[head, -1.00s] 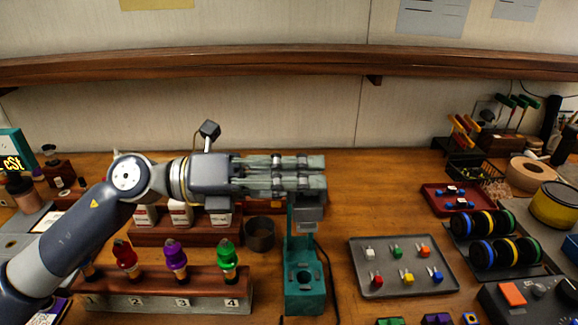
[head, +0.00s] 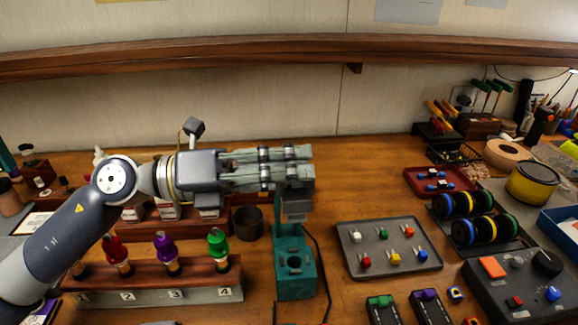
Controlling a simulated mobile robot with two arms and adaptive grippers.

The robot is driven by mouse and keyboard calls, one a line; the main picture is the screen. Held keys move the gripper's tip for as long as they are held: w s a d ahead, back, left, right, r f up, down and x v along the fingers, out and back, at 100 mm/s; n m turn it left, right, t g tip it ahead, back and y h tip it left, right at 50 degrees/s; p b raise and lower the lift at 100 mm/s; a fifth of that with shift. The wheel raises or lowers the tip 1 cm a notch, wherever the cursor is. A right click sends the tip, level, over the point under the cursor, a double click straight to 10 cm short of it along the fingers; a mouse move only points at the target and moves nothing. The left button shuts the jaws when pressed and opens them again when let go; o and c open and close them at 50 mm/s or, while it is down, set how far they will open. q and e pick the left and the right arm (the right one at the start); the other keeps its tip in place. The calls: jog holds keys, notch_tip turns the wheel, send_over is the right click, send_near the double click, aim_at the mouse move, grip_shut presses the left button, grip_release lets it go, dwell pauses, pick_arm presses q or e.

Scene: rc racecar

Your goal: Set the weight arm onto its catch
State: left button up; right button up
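A teal stand (head: 296,278) stands upright on the table at the centre of the head view, with a round recess in its base. A grey block (head: 297,203) shows at the top of its column. My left gripper (head: 308,166) reaches in from the left, its fingers lying level across the top of the stand. The fingers hide most of the stand's head, so the weight arm and its catch cannot be made out clearly. I cannot tell whether the fingers are closed on anything. My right gripper is not in view.
A numbered rack (head: 196,292) with coloured-handled tools is at the left. A dark cup (head: 249,223) stands just left of the stand, and a dark cable runs down its right. A grey tray (head: 380,268) of small coloured pieces and a control box (head: 515,290) are at the right.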

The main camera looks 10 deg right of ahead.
pick_arm(q)
jog(key=shift+s+d+f, duration=0.15)
jog(key=shift+s+f, duration=0.3)
jog(key=shift+f, duration=0.15)
jog(key=shift+w+a+f, duration=0.1)
jog(key=shift+w+a, duration=0.05)
jog(key=shift+a, duration=0.3)
jog(key=a+r, duration=0.1)
jog(key=a, duration=1)
jog(key=shift+w+a, duration=0.2)
jog(key=shift+a, duration=0.1)
